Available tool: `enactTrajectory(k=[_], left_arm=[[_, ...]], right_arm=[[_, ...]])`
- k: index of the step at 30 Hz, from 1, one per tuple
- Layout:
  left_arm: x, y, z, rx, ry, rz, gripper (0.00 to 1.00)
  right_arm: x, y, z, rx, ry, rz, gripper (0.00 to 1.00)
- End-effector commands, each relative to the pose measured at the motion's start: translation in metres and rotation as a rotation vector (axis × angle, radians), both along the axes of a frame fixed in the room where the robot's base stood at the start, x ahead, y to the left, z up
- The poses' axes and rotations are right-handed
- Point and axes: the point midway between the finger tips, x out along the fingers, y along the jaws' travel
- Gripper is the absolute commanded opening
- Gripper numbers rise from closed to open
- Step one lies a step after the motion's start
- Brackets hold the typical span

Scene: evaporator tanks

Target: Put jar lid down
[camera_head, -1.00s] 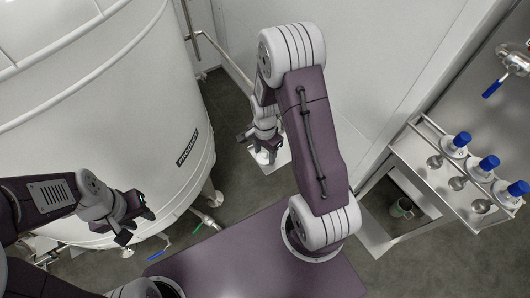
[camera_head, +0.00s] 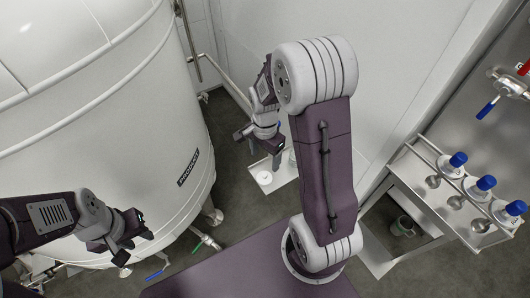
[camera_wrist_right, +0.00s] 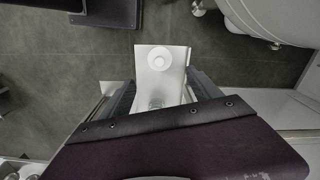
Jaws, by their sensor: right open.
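The white round jar lid (camera_head: 264,178) lies flat on a pale shelf or tray (camera_head: 284,174) by the wall. In the right wrist view the lid (camera_wrist_right: 159,58) lies beyond my fingertips, apart from them. My right gripper (camera_head: 260,148) is above the shelf, open, with nothing held between its fingers. In the right wrist view a clear glass jar (camera_wrist_right: 156,102) shows faintly between the spread fingers; its depth below them is hard to tell. My left gripper (camera_head: 132,246) is at the left in front of the tank, its fingers apart and empty.
A large white tank (camera_head: 100,120) fills the left, with valves near its foot. Dark floor (camera_head: 232,172) lies open between tank and shelf.

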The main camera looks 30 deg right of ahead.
Motion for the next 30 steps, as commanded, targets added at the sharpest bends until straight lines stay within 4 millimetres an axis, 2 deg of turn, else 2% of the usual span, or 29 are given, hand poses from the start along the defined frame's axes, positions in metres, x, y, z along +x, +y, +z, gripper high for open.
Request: enactTrajectory(k=[3, 9, 11, 15, 19, 23, 30], left_arm=[[0.000, 0.000, 0.002, 0.000, 0.000, 0.000, 0.36], [0.000, 0.000, 0.002, 0.000, 0.000, 0.000, 0.36], [0.000, 0.000, 0.002, 0.000, 0.000, 0.000, 0.36], [0.000, 0.000, 0.002, 0.000, 0.000, 0.000, 0.36], [0.000, 0.000, 0.002, 0.000, 0.000, 0.000, 0.36], [0.000, 0.000, 0.002, 0.000, 0.000, 0.000, 0.36], [0.000, 0.000, 0.002, 0.000, 0.000, 0.000, 0.36]], right_arm=[[0.001, 0.000, 0.014, 0.000, -0.002, 0.000, 0.73], [-0.003, 0.002, 0.019, 0.000, -0.003, 0.036, 0.73], [-0.012, 0.010, 0.021, -0.001, -0.014, 0.165, 0.73], [-0.048, 0.035, 0.027, -0.014, -0.061, 0.682, 0.73], [-0.076, 0.048, 0.027, -0.037, -0.092, 1.061, 0.73], [-0.086, 0.052, 0.026, -0.048, -0.102, 1.205, 0.73], [-0.086, 0.052, 0.026, -0.049, -0.101, 1.209, 0.73]])
